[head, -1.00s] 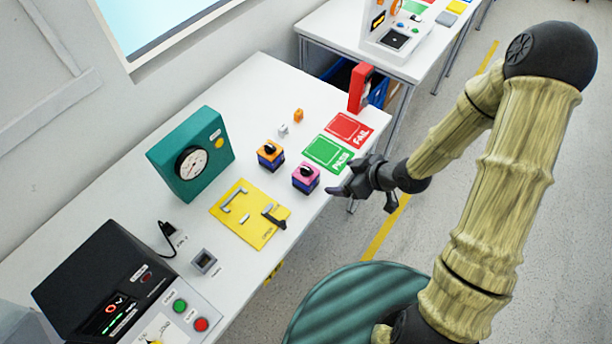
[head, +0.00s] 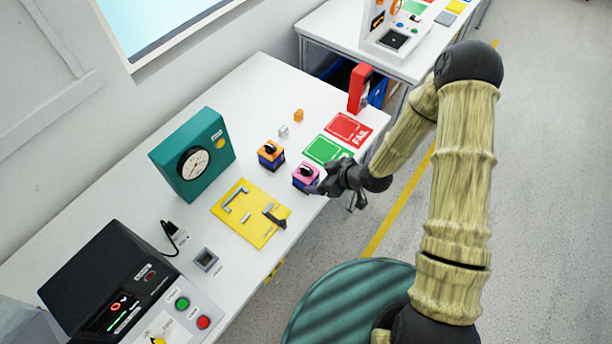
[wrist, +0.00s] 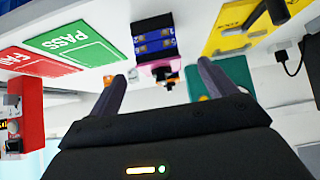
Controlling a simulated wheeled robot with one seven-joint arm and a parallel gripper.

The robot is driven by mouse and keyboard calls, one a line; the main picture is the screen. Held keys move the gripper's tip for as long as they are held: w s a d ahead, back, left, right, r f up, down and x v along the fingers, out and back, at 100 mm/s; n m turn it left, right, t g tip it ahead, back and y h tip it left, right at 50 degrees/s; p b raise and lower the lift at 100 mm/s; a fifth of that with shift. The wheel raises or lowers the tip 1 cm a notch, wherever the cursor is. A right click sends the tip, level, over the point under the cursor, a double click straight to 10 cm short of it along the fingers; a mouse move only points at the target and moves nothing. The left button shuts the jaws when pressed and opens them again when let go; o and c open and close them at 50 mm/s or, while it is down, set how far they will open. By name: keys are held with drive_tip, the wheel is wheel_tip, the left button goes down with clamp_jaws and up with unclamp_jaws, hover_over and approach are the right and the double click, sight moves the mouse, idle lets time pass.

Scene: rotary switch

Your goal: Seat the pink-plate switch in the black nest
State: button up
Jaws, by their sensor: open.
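The pink-plate switch (head: 306,174) stands upright on the white table, with a pink top, black knob and dark blue body. In the wrist view the switch (wrist: 154,42) shows ahead, across the space between my fingertips. My gripper (head: 336,195) is open and empty, just right of the switch near the table's front edge. One finger overlaps the switch's lower right side in the head view; I cannot tell whether it touches. A small dark square nest (head: 205,259) in a grey frame lies at the table's front, left of the yellow plate.
An orange-topped switch (head: 271,154) stands close behind left. Green PASS (head: 325,149) and red FAIL (head: 350,128) mats lie behind right, by a red block (head: 360,88). A yellow plate (head: 240,232) with a dark lever, a teal gauge (head: 192,155) and a black tester (head: 110,275) are leftward.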

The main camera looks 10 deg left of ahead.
sight(311, 176)
drive_tip(key=shift+x, duration=1.45)
drive_tip(key=shift+w+a+f+p, duration=0.15)
drive_tip(key=shift+a+f+p, duration=0.2)
drive_tip(key=shift+p, duration=0.35)
drive_tip(key=shift+p+x, duration=0.8)
drive_tip(key=shift+x, duration=1.3)
drive_tip(key=shift+w+r, duration=0.1)
drive_tip(key=shift+w, duration=0.05)
drive_tip(key=c, duration=1.2)
